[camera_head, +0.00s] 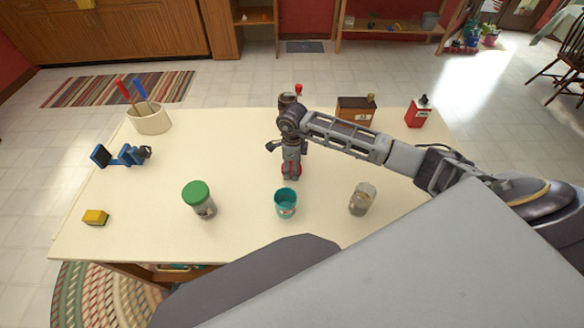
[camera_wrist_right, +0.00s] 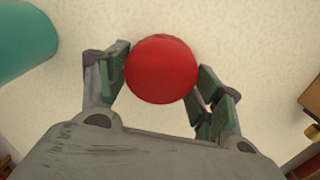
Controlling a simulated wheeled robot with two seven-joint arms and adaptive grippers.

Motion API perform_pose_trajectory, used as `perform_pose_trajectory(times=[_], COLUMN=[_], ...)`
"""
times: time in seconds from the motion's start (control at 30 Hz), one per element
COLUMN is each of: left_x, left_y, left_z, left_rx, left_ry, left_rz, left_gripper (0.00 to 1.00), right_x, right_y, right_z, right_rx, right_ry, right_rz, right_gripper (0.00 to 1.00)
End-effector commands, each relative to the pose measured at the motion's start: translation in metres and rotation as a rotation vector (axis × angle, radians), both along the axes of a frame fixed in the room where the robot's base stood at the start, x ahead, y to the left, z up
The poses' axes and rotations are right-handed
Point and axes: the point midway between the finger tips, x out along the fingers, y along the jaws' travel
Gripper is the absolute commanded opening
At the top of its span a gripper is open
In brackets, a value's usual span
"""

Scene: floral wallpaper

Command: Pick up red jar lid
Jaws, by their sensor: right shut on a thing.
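The red jar lid (camera_wrist_right: 160,70) shows in the right wrist view as a smooth red disc between the fingers of my right gripper (camera_wrist_right: 163,84). The fingers are closed against its two sides. In the head view my right gripper (camera_head: 291,172) points down near the middle of the table, behind the teal cup. Small red parts of the lid show there, mostly hidden by the fingers. I cannot tell whether the lid touches the tabletop. My left gripper is not in view.
On the cream table (camera_head: 240,145) are a teal cup (camera_head: 286,206), green-lidded jar (camera_head: 198,197), open glass jar (camera_head: 361,199), yellow block (camera_head: 95,217), blue clamp (camera_head: 122,156), white crock (camera_head: 150,122), wooden box (camera_head: 353,114) and red container (camera_head: 416,117). The middle left is clear.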

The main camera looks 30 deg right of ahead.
Motion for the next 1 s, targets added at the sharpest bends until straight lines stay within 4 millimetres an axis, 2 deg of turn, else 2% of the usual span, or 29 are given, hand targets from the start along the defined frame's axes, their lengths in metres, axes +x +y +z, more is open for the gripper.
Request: perform_pose_trajectory(times=[0.2, 0.37, 0.7, 1.0], left_x=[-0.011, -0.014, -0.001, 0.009], left_y=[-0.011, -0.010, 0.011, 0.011], left_z=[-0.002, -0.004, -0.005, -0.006], left_rx=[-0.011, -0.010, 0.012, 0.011], left_ry=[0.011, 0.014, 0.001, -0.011], left_rz=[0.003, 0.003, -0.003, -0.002], left_gripper=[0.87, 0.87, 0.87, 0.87], right_x=[0.001, 0.001, 0.001, 0.000], right_y=[0.000, -0.001, 0.000, 0.000], right_z=[0.015, 0.036, 0.084, 0.099], right_rx=[0.000, -0.001, 0.000, 0.000], right_ry=[-0.002, -0.004, -0.002, 0.000], right_rz=[0.000, 0.001, 0.001, 0.000], right_gripper=[0.54, 0.54, 0.54, 0.54])
